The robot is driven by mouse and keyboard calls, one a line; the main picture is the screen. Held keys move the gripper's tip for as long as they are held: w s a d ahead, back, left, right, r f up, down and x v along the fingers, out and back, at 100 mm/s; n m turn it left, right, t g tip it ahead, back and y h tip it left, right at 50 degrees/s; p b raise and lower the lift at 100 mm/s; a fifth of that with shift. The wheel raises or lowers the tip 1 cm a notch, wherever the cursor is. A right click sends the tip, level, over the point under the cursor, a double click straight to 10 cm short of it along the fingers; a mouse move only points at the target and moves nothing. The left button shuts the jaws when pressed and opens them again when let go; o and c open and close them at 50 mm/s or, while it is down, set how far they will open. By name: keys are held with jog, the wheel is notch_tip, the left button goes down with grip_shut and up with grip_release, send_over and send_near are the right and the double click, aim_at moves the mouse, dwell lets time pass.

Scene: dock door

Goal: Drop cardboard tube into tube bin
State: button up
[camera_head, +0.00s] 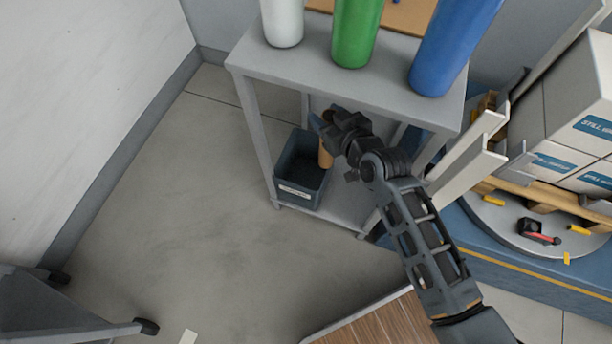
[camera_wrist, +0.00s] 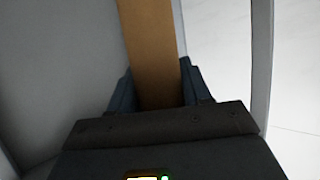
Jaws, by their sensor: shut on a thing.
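The cardboard tube (camera_head: 325,154) is brown. It stands roughly upright in my gripper (camera_head: 322,128), with its lower part showing over the right side of the bin. In the wrist view the tube (camera_wrist: 148,45) runs up between the two fingers of my gripper (camera_wrist: 157,88), which are shut on it. The tube bin (camera_head: 290,188) is a dark grey open box with a white label on its front. It sits on the lower shelf of a grey stand. I cannot tell whether the tube's lower end is above or inside the bin's rim.
The grey stand's upper shelf (camera_head: 385,87) is above my gripper and carries white (camera_head: 283,22), green (camera_head: 356,35) and blue (camera_head: 450,45) rolls. A pallet with white boxes (camera_head: 580,110) stands at the right on a round turntable. The floor (camera_head: 170,190) left of the stand is clear.

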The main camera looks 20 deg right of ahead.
jog(key=w+a+f+n+y+b, duration=0.1)
jog(key=w+f+b, duration=0.6)
jog(key=b, duration=0.7)
jog(key=shift+w+f+n+y, duration=0.4)
jog(key=shift+w+n+y, duration=0.2)
jog(key=shift+y, duration=0.3)
jog(key=shift+f+b, duration=0.15)
jog(key=shift+b, duration=0.15)
notch_tip(320, 180, down, 6)
jog(key=b, duration=0.4)
jog(key=shift+r+b, duration=0.2)
jog(key=shift+b, duration=0.15)
jog(key=o, duration=1.4)
